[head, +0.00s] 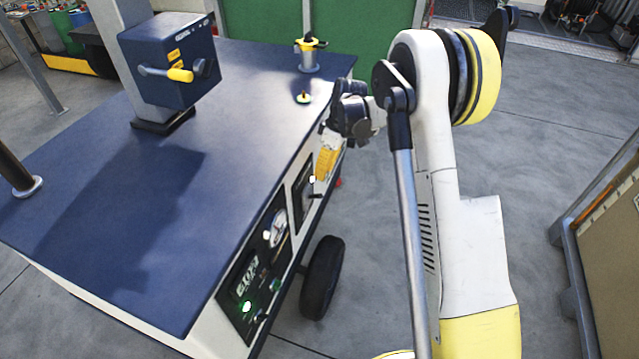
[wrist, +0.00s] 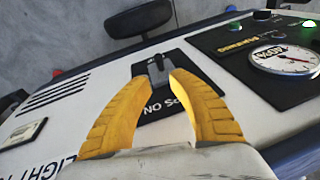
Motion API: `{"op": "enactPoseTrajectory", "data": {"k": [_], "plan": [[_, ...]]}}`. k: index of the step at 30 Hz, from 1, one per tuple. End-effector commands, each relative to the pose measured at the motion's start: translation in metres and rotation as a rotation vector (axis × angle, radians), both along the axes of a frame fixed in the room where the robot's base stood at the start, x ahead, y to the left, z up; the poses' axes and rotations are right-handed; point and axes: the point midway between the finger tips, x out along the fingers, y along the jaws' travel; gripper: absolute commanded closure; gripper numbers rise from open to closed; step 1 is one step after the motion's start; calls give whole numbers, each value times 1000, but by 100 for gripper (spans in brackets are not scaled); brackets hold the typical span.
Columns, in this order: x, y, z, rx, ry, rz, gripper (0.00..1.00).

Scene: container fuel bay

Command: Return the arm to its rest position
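My gripper (wrist: 163,82) shows two yellow ribbed fingers in the wrist view. The fingers are spread apart with nothing held between them. Beyond the gap is a dark switch (wrist: 158,68) on a black plate in the white side panel; from this view I cannot tell whether the fingers touch it. In the head view my gripper (head: 325,165) is at the right side of the blue-topped cart (head: 120,270), close to its side panel, pointing down. My white and yellow arm reaches up and over from the right; part of the gripper is hidden.
The cart's panel carries gauges (head: 275,230) and a lit green lamp (head: 246,306). A blue box with a yellow-tipped handle (head: 180,75) stands on top. A valve fitting (head: 309,55) and a small cap (head: 303,97) are near the far edge. Open floor (head: 530,150) lies right, before a framed crate (head: 610,250).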

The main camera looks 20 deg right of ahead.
Motion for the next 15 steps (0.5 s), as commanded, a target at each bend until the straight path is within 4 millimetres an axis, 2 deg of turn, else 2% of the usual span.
{"op": "enactPoseTrajectory", "data": {"k": [4,15], "plan": [[0,-3,10,0,0,0,77],[0,-3,11,0,0,0,77]]}}
